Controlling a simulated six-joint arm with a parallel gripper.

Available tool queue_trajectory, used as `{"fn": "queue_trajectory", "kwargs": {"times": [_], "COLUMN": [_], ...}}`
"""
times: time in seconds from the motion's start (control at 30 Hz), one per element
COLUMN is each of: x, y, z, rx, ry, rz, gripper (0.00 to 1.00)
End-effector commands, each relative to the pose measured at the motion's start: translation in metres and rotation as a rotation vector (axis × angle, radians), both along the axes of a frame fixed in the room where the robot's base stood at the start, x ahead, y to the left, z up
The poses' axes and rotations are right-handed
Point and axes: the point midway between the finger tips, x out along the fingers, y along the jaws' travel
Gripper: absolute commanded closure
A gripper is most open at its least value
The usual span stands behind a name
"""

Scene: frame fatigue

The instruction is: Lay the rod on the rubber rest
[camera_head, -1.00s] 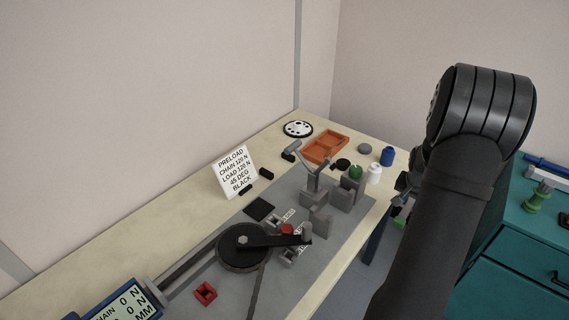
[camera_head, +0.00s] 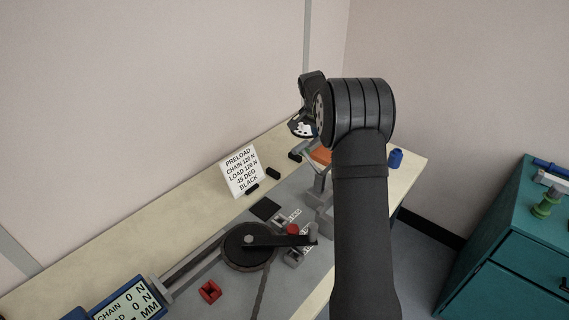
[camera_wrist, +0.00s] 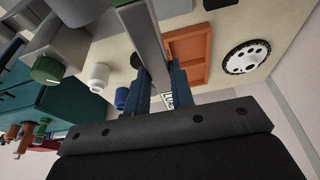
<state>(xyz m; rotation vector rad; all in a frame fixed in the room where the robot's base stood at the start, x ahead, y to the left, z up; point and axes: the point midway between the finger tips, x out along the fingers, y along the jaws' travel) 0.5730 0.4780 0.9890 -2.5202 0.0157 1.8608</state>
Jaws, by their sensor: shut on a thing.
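In the wrist view my gripper (camera_wrist: 158,78) is shut, with its blue fingers on either side of a long grey bar, which looks like the rod (camera_wrist: 147,35). The bar runs from between the fingers to the top edge of the picture. In the head view my gripper is above the far end of the bench, largely hidden by my own arm. A flat black pad (camera_head: 265,208) lies on the grey plate, and small black blocks (camera_head: 273,173) lie near the sign. I cannot tell which of these is the rubber rest.
An orange tray (camera_wrist: 188,52) and a white perforated disc (camera_wrist: 246,57) lie on the bench. White (camera_wrist: 98,76) and blue (camera_wrist: 121,98) containers stand near its edge. A chainring with a crank (camera_head: 246,247) and a sign (camera_head: 240,170) are nearer. A teal cabinet (camera_head: 500,255) stands right.

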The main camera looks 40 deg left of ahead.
Motion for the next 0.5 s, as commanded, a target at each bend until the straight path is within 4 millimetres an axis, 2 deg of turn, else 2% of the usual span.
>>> {"fn": "queue_trajectory", "kwargs": {"times": [0.17, 0.27, 0.5], "x": [-0.01, -0.016, -0.032], "y": [0.02, 0.036, 0.087], "z": [-0.007, -0.018, -0.05], "rx": [0.001, 0.0, 0.0], "ry": [-0.002, -0.001, -0.002], "rz": [0.016, 0.018, 0.018], "gripper": [1.0, 1.0, 1.0]}}
